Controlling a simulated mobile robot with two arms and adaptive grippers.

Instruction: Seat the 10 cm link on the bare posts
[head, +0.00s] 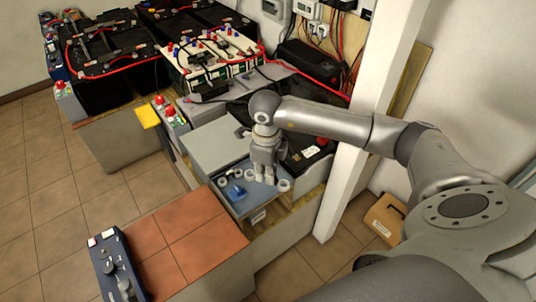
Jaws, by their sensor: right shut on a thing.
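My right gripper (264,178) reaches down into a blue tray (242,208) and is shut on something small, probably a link. The fingers hide most of it, and I cannot tell its length. White ring-shaped pieces (283,185) and a blue piece (236,191) lie in the tray beside the fingers. White-topped batteries (212,62) with red and blue post caps stand at the back, with black cables across them. I cannot make out which posts are bare. My left gripper is not in view.
A grey box (213,143) stands just behind the tray. A dark blue device with knobs (117,265) stands at the front left. The terracotta-tiled top (190,235) is mostly clear. Black batteries (110,55) fill the back left.

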